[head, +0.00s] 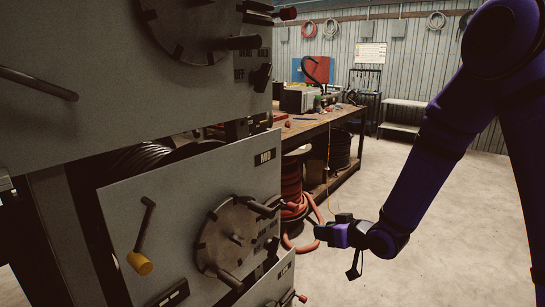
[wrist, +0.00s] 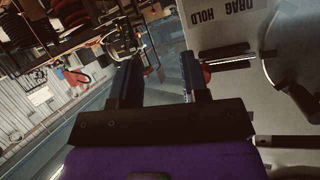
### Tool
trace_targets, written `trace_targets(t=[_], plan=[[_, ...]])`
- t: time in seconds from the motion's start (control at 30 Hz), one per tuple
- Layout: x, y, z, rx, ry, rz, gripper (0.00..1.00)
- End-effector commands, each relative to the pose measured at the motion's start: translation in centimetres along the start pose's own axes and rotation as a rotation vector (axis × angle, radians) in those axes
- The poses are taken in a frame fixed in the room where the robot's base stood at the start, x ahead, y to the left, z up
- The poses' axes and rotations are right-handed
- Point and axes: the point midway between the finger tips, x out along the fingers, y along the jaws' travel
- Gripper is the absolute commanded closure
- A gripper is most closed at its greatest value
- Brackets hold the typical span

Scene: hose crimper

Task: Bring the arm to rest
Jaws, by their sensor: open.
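My purple arm comes down from the upper right in the head view and bends at the elbow. My gripper (head: 322,234) is at its end, low and pointing left, with a gap to the right of the crimper's dial panel (head: 130,215). In the wrist view my gripper (wrist: 158,75) shows two dark fingers standing apart with nothing between them.
The crimper has a round dial (head: 236,238) and a yellow-tipped lever (head: 140,262) that stick out. The concrete floor (head: 440,200) at the right is open.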

Motion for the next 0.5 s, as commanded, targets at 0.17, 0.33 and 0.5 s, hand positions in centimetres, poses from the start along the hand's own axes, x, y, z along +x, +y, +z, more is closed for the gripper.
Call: trace_targets(t=[0.17, 0.33, 0.5], plan=[[-3.6, 1.6, -3.4, -0.061, -0.091, 0.137, 0.58], [-7.7, 2.5, -6.0, -0.084, -0.176, 0.263, 0.58], [-12.5, 2.8, -8.1, -0.076, -0.253, 0.38, 0.58]])
